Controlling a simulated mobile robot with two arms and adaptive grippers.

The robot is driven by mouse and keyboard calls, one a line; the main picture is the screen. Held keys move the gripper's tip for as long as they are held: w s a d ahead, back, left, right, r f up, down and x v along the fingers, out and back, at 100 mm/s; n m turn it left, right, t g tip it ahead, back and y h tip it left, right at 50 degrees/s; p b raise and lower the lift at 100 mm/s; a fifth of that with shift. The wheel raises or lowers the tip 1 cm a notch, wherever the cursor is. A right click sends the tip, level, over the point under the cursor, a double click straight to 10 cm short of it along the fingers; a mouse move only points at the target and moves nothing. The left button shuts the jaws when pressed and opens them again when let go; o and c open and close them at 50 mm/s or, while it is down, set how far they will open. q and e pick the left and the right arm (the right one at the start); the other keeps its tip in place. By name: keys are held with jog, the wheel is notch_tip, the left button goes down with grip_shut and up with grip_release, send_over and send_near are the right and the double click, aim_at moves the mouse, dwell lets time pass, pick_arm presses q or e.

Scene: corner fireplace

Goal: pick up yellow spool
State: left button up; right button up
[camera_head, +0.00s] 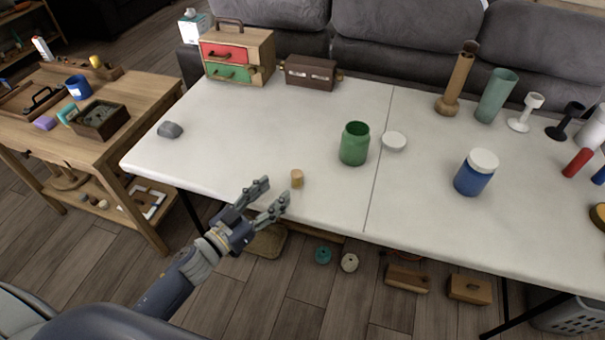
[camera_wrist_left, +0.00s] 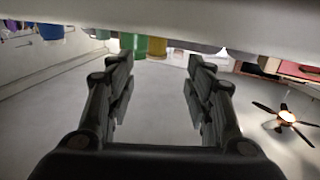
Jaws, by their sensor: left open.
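The yellow spool (camera_head: 297,178), a small tan-yellow cylinder, stands near the front edge of the white table (camera_head: 260,125). My left gripper (camera_head: 268,190) is open and empty, its fingers pointing toward the spool from the left. The spool is just beyond the fingertips, apart from them. In the left wrist view, which looks upside down, the open fingers (camera_wrist_left: 158,75) frame a yellow shape that appears to be the spool (camera_wrist_left: 158,47), by the table edge. My right gripper is not in view.
A green jar (camera_head: 354,145) stands behind and right of the spool, with a white lid (camera_head: 394,141) beside it. A blue jar (camera_head: 475,173) is farther right. A grey stone (camera_head: 170,130) lies at left. The table around the spool is clear.

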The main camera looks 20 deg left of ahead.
aim_at(293, 178)
pick_arm(q)
jog(key=x, duration=0.3)
jog(key=shift+w+d+r, duration=0.15)
jog(key=shift+w, duration=0.15)
jog(key=shift+w+d, duration=0.25)
jog(key=shift+w, duration=0.3)
jog(key=x, duration=0.4)
jog(key=shift+w+d, duration=0.1)
jog(key=shift+d, duration=0.15)
jog(key=shift+w+d+f, duration=0.15)
jog(key=shift+w+f, duration=0.1)
jog(key=shift+w, duration=0.05)
jog(key=shift+s, duration=0.1)
jog(key=shift+c, duration=0.3)
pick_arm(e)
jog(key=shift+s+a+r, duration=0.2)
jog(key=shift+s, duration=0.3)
pick_arm(q)
jog(key=c, duration=0.9)
